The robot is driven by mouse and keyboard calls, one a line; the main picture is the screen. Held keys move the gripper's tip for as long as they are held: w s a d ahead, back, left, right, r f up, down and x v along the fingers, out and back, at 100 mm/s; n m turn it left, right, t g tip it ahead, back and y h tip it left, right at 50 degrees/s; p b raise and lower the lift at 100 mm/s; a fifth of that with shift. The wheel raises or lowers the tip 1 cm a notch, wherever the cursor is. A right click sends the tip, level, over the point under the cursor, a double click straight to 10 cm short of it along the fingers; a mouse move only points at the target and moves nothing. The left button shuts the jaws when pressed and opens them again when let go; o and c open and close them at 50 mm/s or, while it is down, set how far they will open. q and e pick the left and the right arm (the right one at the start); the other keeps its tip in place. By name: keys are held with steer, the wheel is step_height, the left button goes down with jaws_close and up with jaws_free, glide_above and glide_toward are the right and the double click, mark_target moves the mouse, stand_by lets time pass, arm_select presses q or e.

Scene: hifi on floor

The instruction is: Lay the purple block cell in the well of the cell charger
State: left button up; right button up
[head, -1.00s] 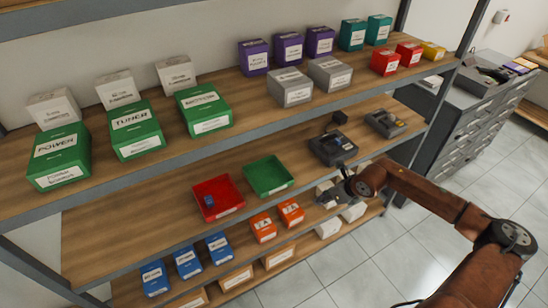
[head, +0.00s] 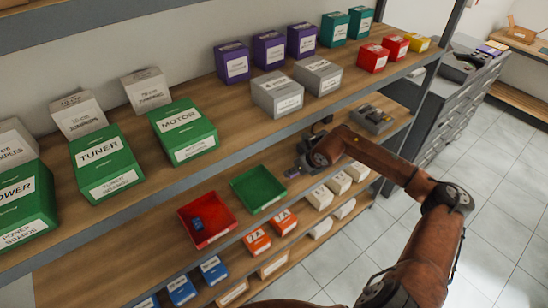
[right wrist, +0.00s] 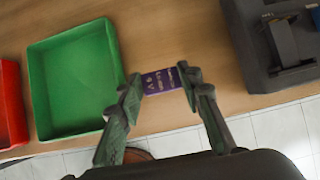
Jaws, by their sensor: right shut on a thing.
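The purple block cell (right wrist: 161,81) with white print is between the fingertips of my right gripper (right wrist: 161,79), which is shut on it. In the head view the cell (head: 292,173) is a small purple patch beside the wrist, above the middle shelf. A dark grey device with slots, seemingly the cell charger (right wrist: 255,55), stands at the right in the right wrist view, apart from the cell. My left gripper is not in view.
A green tray (right wrist: 72,85) lies left of the gripper, with a red tray (head: 207,219) holding a small blue item beyond it. The upper shelf with boxes is above. Bare wood lies between tray and charger.

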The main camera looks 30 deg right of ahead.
glide_above(271, 160)
steer(key=s, duration=0.3)
steer(key=shift+w+d, duration=0.1)
steer(key=shift+w, duration=0.4)
steer(key=shift+f+p, duration=0.35)
steer(key=shift+f, duration=1.15)
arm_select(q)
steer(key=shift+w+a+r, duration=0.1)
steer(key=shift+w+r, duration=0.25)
arm_select(e)
steer(key=shift+f, duration=0.25)
steer(key=o, duration=1.1)
steer(key=shift+f, duration=0.1)
